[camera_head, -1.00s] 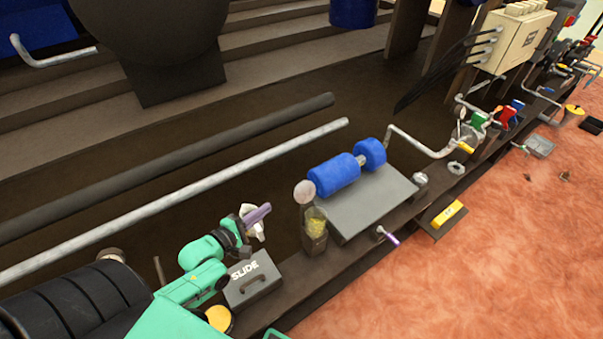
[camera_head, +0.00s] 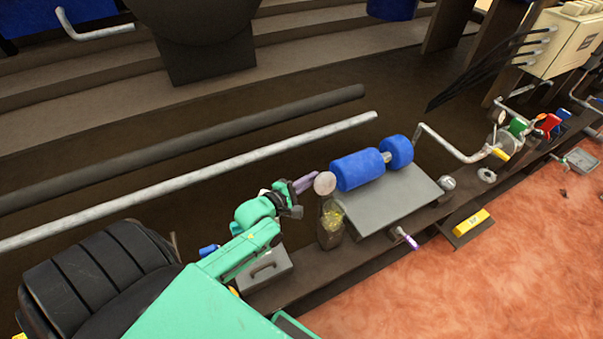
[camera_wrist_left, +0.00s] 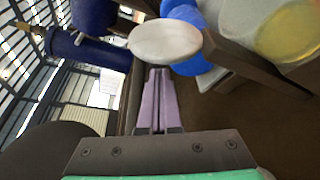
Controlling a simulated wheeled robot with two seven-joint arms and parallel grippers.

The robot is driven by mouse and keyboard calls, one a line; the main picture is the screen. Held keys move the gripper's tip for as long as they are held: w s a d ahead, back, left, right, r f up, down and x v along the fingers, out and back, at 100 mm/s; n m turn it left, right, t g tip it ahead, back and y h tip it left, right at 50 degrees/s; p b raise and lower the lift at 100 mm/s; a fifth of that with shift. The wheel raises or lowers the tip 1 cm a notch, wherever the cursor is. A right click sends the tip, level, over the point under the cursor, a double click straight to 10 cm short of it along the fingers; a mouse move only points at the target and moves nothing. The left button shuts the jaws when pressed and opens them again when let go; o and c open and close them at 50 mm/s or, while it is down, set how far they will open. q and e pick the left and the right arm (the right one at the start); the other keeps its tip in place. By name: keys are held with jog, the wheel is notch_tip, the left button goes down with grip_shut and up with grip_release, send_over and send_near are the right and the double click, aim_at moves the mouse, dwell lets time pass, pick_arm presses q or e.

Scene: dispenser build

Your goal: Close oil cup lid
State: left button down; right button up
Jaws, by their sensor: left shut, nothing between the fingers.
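The oil cup (camera_head: 330,225) is a small clear cup with yellow oil, standing upright on the dark ledge. Its round pale lid (camera_head: 324,183) stands open above the cup's rim. In the left wrist view the lid (camera_wrist_left: 165,40) is just beyond the fingertips, and the yellow cup (camera_wrist_left: 288,30) is at the upper right. My left gripper (camera_head: 312,179) has purple fingers, shut and empty, with the tips close behind the lid; I cannot tell whether they touch it. My right gripper is not in view.
A blue motor (camera_head: 357,169) on a grey plate (camera_head: 395,205) stands right of the cup. A grey box (camera_head: 265,272) with a handle sits beneath my left arm. A long grey pipe (camera_head: 190,183) runs behind. A purple-handled valve (camera_head: 407,238) sticks out at the front.

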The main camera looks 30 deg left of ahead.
pick_arm(q)
jog(key=shift+s+d+r, duration=0.1)
jog(key=shift+d, duration=0.05)
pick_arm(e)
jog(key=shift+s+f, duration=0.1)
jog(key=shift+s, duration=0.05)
pick_arm(q)
jog(key=shift+d+r+m, duration=0.1)
jog(key=shift+r+m, duration=0.05)
jog(key=shift+m, duration=0.35)
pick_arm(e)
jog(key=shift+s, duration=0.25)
